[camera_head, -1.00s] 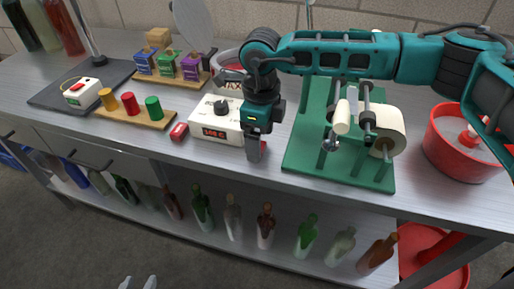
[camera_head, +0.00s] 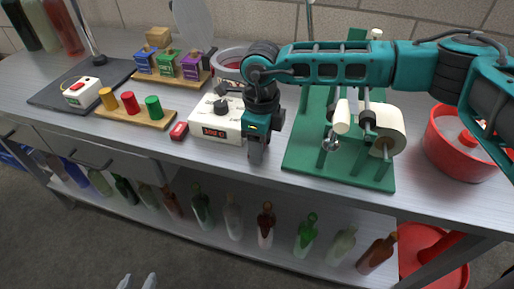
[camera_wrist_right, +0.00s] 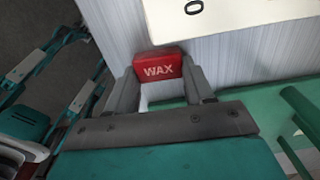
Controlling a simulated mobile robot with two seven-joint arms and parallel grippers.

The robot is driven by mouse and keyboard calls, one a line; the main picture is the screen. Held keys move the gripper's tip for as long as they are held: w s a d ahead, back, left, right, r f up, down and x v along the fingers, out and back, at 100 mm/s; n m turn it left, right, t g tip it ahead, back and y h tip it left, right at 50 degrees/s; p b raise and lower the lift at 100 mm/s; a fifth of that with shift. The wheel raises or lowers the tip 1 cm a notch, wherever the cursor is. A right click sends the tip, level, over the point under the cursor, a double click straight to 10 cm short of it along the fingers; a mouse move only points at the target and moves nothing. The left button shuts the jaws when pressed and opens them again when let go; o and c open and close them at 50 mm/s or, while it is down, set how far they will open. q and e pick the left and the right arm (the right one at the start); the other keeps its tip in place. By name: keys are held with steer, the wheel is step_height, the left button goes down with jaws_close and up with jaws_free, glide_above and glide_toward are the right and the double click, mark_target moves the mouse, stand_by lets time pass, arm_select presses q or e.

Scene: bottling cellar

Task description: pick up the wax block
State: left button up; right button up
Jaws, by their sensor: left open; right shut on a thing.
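The red wax block (camera_wrist_right: 159,65), lettered WAX, sits between the two fingers of my right gripper (camera_wrist_right: 162,84) in the right wrist view. The fingers are shut on its two sides. In the head view my right gripper (camera_head: 258,152) points down over the front of the bench, beside the white box, and its fingers hide the block. I cannot tell whether the block touches the bench. My left gripper (camera_head: 138,282) shows only as two pale, parted fingertips at the bottom edge of the head view, open and away from the bench.
A white box with a black knob (camera_head: 218,118) stands just left of my right gripper. A green stand with rolls (camera_head: 300,152) is close on the right. A red basin (camera_head: 437,151) is further right. Bottles line the shelf below.

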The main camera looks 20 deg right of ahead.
steer(key=shift+c, duration=0.4)
step_height(320, 180, up, 20)
stand_by(0.3)
stand_by(0.8)
